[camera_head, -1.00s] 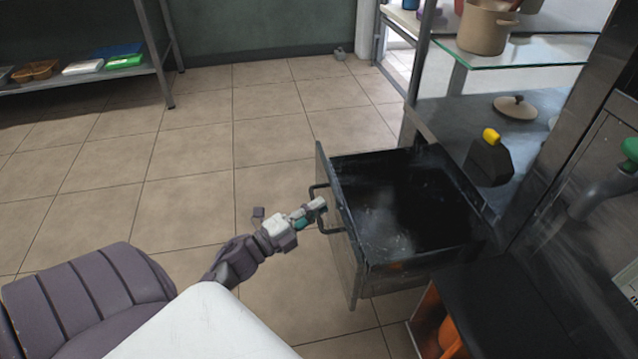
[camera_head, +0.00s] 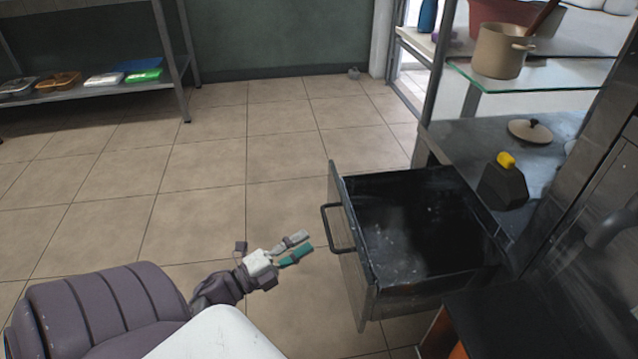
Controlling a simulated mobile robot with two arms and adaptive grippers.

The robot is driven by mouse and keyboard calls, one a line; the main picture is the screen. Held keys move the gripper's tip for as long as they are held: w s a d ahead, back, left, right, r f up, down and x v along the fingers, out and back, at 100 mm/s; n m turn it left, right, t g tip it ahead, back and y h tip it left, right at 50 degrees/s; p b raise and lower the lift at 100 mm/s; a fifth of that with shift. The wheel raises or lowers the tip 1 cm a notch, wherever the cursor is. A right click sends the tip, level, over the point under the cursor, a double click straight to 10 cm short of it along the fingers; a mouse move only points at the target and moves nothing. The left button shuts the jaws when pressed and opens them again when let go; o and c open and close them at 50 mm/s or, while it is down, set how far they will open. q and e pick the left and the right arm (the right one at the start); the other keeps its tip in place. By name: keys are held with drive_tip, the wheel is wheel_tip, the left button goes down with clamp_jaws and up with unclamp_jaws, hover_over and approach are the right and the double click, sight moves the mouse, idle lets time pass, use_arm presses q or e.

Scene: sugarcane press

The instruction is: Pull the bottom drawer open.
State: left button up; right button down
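The drawer (camera_head: 353,262) is pulled out from the metal unit at the right, and its dark, empty-looking inside shows from above. Its dark bar handle (camera_head: 327,232) is on the front panel, facing left. My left gripper (camera_head: 303,246) is just left of the handle and apart from it. Its two fingers, one grey and one teal, are spread with nothing between them. My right gripper is not in this view.
A black bottle with a yellow cap (camera_head: 503,183) and a lid (camera_head: 530,131) stand on the counter behind the drawer. A beige pot (camera_head: 502,50) is on the glass shelf (camera_head: 540,73). A shelf rack (camera_head: 95,91) stands at the far left. The tiled floor left of the drawer is clear.

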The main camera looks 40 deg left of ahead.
use_arm(q)
drive_tip(key=v, duration=0.4)
drive_tip(key=shift+s+a, duration=0.1)
drive_tip(key=shift+s, duration=0.2)
drive_tip(key=shift+r, duration=0.1)
